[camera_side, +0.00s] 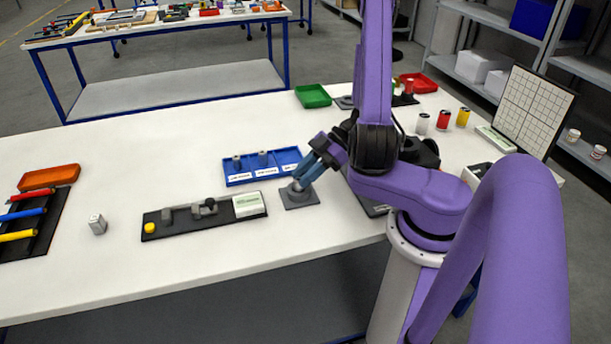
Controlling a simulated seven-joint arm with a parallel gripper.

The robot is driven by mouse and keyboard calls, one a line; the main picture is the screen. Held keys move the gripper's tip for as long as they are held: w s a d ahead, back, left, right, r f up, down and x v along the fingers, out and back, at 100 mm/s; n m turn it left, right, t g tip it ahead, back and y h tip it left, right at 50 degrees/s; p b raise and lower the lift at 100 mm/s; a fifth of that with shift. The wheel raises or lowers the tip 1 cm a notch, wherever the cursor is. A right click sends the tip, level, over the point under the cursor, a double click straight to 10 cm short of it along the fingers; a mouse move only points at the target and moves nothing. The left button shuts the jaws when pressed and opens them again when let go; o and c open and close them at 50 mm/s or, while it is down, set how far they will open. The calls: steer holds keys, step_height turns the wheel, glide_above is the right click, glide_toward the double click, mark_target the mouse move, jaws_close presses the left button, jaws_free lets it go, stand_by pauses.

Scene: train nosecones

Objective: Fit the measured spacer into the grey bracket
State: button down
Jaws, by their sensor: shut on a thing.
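My gripper (301,181), with blue fingers, points down and left at the grey bracket (300,203), a small dark grey plate on the white table. It is shut on a small spacer, mostly hidden by the fingers, right at the bracket. I cannot tell whether the spacer is seated in it or just above it. A blue tray (238,182) with white labels stands just behind and left. A spacer (236,162) stands in its left compartment and another spacer (262,158) in the middle one.
A black measuring board (175,229) with a caliper, yellow knob and white display (249,204) lies left of the bracket. A small metal block (97,224) and an orange tray (48,177) are farther left. A green tray (313,96) is behind. The table front is clear.

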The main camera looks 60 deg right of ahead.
steer(key=shift+f, duration=0.4)
steer(key=shift+f, duration=0.1)
steer(key=c, duration=0.9)
jaws_free()
steer(key=shift+o, duration=0.2)
